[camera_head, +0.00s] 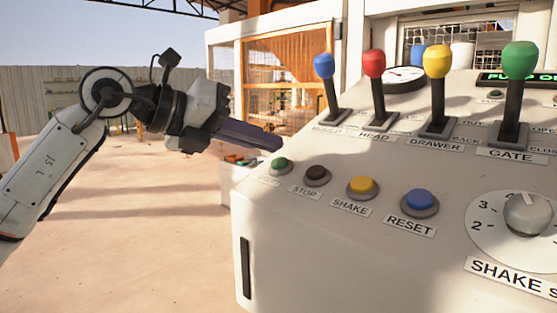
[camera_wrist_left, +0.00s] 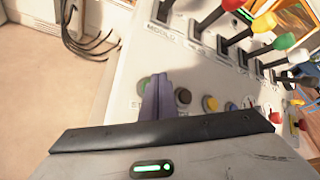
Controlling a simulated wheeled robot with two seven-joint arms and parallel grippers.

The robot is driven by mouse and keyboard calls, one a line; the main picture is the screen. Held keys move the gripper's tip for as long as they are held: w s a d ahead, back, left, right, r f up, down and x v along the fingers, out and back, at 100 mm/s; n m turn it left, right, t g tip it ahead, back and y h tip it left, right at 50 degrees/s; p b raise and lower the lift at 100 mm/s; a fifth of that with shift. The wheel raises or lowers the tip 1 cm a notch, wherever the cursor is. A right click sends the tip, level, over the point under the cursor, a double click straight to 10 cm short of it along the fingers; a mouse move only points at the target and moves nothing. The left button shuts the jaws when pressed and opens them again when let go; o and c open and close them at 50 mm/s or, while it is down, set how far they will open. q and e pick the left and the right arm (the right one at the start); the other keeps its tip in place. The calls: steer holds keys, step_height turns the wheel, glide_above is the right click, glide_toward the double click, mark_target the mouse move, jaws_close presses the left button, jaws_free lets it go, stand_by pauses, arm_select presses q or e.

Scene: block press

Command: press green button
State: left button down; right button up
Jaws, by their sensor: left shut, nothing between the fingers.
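The green button (camera_head: 280,164) is a round cap in a dark ring at the left end of the button row on the sloped control panel. My left gripper (camera_head: 277,142) is shut and empty, with its fingertips just above the green button in the head view. In the left wrist view the gripper's closed fingers (camera_wrist_left: 162,80) lie beside the green button (camera_wrist_left: 142,86) and partly cover its surroundings. Whether they touch it is unclear, though a small gap shows in the head view. My right gripper is not in view.
Right of the green button sit the dark stop button (camera_head: 317,173), the yellow shake button (camera_head: 362,185) and the blue reset button (camera_head: 420,200). Levers with blue (camera_head: 324,66), red (camera_head: 373,63), yellow (camera_head: 437,61) and green (camera_head: 520,60) knobs stand behind. A dial (camera_head: 528,214) is at right.

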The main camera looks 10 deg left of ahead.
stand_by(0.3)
arm_select(q)
steer(key=shift+w+f, duration=0.1)
steer(key=shift+f, duration=0.25)
steer(key=shift+w+d+f, duration=0.1)
steer(key=shift+f, duration=0.2)
stand_by(0.4)
